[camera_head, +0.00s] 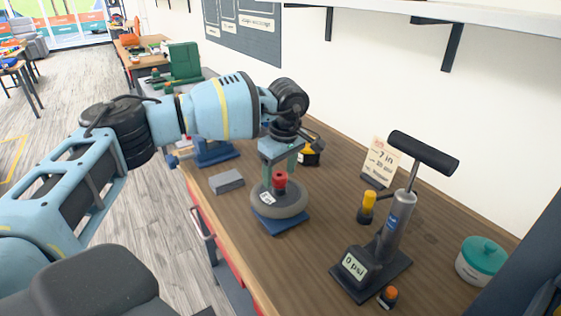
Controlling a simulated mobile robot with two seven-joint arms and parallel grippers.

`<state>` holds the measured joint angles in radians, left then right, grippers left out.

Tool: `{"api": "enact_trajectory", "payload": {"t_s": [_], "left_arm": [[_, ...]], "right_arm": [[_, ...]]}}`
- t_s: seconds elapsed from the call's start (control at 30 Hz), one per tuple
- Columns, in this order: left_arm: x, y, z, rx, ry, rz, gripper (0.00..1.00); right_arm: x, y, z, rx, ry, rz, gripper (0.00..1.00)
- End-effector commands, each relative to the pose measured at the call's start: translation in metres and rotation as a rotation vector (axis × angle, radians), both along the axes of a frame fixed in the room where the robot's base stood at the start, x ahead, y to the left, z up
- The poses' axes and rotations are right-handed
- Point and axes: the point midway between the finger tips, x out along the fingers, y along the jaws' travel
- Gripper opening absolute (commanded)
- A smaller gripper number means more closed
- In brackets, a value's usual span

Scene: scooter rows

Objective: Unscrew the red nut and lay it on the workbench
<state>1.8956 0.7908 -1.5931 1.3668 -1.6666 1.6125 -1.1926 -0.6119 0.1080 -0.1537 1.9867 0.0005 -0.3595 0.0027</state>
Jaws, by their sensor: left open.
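The red nut (279,179) sits at the centre of a small grey wheel (291,208), which lies on a blue base on the wooden workbench (311,256). My left gripper (279,162) points down right above the wheel, with its fingers close around or just over the red nut. Its jaws are open. Whether the fingers touch the nut cannot be told from this view. My right gripper is not in view.
A hand pump (396,219) with a "0 psi" display stands right of the wheel. A teal-lidded jar (481,262) is at far right. A sign card (379,160) stands behind. A grey block (226,181) lies left of the wheel. Bare bench lies in front.

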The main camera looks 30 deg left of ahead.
Motion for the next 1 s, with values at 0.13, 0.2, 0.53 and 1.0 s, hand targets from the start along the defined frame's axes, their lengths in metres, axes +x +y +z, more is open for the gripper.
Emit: {"api": "enact_trajectory", "payload": {"t_s": [0.13,0.2,0.53,1.0], "left_arm": [[0.0002,0.0005,-0.0025,0.0,-0.001,0.0,0.63],[0.0002,0.0005,-0.0025,0.0,-0.001,0.0,0.63],[0.0001,0.0004,-0.0024,0.0,-0.001,0.0,0.33],[-0.0003,-0.0002,-0.0003,-0.001,0.0,0.106,0.15]], "right_arm": [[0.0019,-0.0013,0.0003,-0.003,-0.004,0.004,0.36],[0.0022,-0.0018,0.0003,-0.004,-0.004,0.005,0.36],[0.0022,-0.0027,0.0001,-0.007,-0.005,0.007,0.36],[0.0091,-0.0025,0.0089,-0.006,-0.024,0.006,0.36]]}}
